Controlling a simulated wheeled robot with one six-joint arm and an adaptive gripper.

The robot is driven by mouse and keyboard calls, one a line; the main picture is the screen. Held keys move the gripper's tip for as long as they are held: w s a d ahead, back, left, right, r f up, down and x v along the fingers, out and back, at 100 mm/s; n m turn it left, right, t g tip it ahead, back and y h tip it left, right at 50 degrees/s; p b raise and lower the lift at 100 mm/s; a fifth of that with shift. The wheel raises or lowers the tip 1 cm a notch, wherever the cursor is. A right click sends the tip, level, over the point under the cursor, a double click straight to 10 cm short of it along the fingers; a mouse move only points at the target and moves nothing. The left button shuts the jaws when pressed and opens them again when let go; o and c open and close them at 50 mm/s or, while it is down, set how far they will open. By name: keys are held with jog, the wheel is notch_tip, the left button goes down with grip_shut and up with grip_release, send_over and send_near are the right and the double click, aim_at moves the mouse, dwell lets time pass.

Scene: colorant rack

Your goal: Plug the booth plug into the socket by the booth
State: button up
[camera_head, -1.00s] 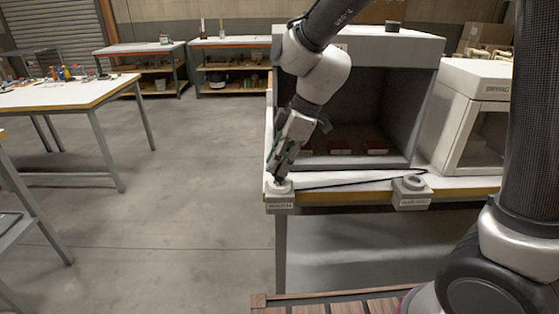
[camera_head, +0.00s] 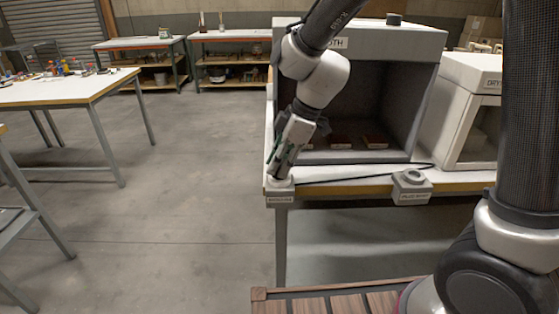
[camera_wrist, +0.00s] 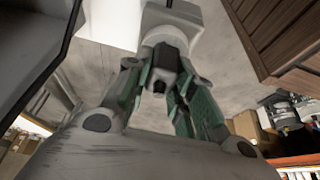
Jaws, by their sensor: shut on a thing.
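My gripper (camera_head: 279,173) points down at the left socket block (camera_head: 280,196), a pale block with a label at the front left corner of the booth bench. In the wrist view my gripper's green fingers (camera_wrist: 168,100) are closed around the dark booth plug (camera_wrist: 164,62). The plug lies against or just over the pale socket block (camera_wrist: 172,20); I cannot tell how deep it sits. The fingers hide most of the plug in the head view. A black cable (camera_head: 365,176) runs from there to the right along the bench.
The grey booth (camera_head: 425,100) stands open behind, with several dark red-brown pieces inside. A second labelled socket block (camera_head: 411,188) sits further right on the bench edge. A white drying cabinet (camera_head: 470,85) stands right of the booth.

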jog(key=o, duration=1.1)
jog(key=v, duration=1.1)
jog(key=s+d+r+m+t+h, duration=0.1)
jog(key=s+d+m, duration=0.4)
jog(key=d, duration=0.4)
jog(key=s+d+r+m+t+h, duration=0.1)
jog(key=s+d+m+h, duration=0.1)
jog(key=s+d+m, duration=0.4)
jog(key=s+d+r+m+t+h, duration=0.1)
jog(key=s+d+m, duration=0.4)
jog(key=d, duration=0.8)
jog(key=shift+s+d+r+m+t, duration=0.2)
jog(key=shift+d+r+m+t, duration=0.2)
jog(key=shift+m+t, duration=0.3)
